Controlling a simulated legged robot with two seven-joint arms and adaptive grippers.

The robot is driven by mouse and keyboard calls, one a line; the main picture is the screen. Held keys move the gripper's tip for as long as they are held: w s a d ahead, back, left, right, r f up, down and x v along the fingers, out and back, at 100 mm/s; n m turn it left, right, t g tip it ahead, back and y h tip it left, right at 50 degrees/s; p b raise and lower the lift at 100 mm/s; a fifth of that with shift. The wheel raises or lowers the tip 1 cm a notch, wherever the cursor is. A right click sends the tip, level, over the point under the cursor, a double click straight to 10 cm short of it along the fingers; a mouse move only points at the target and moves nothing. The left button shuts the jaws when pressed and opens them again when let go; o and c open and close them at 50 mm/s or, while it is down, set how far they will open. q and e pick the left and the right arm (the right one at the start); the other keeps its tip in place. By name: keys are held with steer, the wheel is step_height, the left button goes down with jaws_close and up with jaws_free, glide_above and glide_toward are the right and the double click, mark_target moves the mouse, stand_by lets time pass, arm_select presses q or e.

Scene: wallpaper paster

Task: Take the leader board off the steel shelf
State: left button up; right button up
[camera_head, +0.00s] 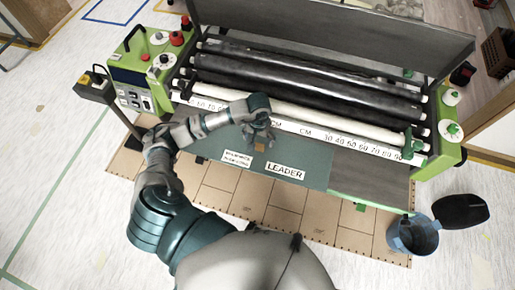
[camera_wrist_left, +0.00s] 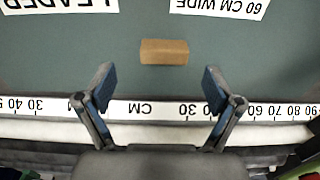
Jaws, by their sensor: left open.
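The leader board (camera_head: 314,154) is a flat grey-green board with white labels, one reading LEADER. It lies along the front of the pasting machine, on the grey steel shelf (camera_head: 372,181). A small tan block (camera_head: 259,147) sits on the board; it also shows in the left wrist view (camera_wrist_left: 164,52). My left gripper (camera_head: 259,137) is over the board at the block. In the left wrist view its two fingers (camera_wrist_left: 158,80) are spread apart with nothing between them, and the block appears just beyond the fingertips. My right gripper is not in view.
The machine's rollers (camera_head: 310,83) and a white centimetre scale (camera_head: 310,133) lie behind the board. A green control box (camera_head: 150,65) stands at left. A blue bucket (camera_head: 413,236) stands at right. A brown gridded mat (camera_head: 232,200) covers the floor in front.

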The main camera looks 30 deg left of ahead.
mark_target(257, 145)
arm_select(q)
steer(key=f, duration=0.4)
steer(key=shift+a+f+p, duration=0.35)
steer(key=shift+a, duration=0.05)
steer(key=shift+f, duration=0.25)
steer(key=shift+d, duration=0.1)
steer(key=c, duration=1.4)
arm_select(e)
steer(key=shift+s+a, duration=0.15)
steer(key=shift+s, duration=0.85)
